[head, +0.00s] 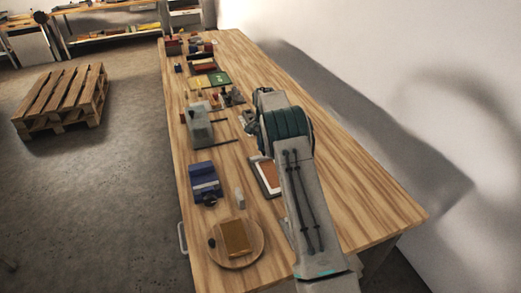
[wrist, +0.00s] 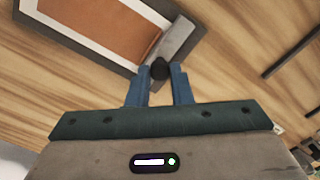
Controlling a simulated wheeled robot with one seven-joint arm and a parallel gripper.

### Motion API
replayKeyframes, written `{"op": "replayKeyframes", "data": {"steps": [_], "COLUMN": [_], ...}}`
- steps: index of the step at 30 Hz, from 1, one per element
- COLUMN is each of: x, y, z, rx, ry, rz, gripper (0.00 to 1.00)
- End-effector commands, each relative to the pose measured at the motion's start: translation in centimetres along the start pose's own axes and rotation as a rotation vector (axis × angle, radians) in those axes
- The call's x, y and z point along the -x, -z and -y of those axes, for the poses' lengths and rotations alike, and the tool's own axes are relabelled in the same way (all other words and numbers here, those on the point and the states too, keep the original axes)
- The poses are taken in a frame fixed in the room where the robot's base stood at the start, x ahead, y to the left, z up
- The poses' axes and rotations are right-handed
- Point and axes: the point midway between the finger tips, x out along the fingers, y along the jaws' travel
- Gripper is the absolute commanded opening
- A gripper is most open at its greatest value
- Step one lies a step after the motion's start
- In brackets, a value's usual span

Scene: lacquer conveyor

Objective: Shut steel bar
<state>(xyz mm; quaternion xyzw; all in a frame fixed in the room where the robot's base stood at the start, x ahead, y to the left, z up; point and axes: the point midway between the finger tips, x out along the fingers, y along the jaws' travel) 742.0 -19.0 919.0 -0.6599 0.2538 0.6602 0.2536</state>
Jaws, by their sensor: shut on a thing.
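A short grey steel bar (wrist: 177,40) lies at a slant across the near right corner of a dark-framed panel in the wrist view. A black knob (wrist: 160,68) sits at the bar's near end. My gripper (wrist: 160,75) has its two blue fingers on either side of the knob, shut on it. The panel (wrist: 100,25) has a brown sheet inside a white border and a dark frame. In the head view part of this panel (head: 267,176) shows beside my arm. The bar, the knob and my fingertips are hidden there behind my arm.
A blue device (head: 204,182), a small grey block (head: 239,197) and a round wooden board (head: 236,244) stand on the wooden table (head: 350,205) left of my arm. A grey machine (head: 199,127) and several small items stand farther back. The table's right side is clear.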

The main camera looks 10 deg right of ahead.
Motion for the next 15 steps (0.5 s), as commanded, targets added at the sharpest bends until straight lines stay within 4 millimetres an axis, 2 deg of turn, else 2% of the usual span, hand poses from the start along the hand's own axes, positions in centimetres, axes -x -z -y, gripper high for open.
{"op": "replayKeyframes", "data": {"steps": [14,15], "x": [0.23,0.24], "y": [0.74,0.74], "z": [0.03,0.04], "rx": [-0.008,-0.008], "ry": [0.008,0.008], "rz": [-0.005,-0.005], "gripper": [0.0,0.22]}}
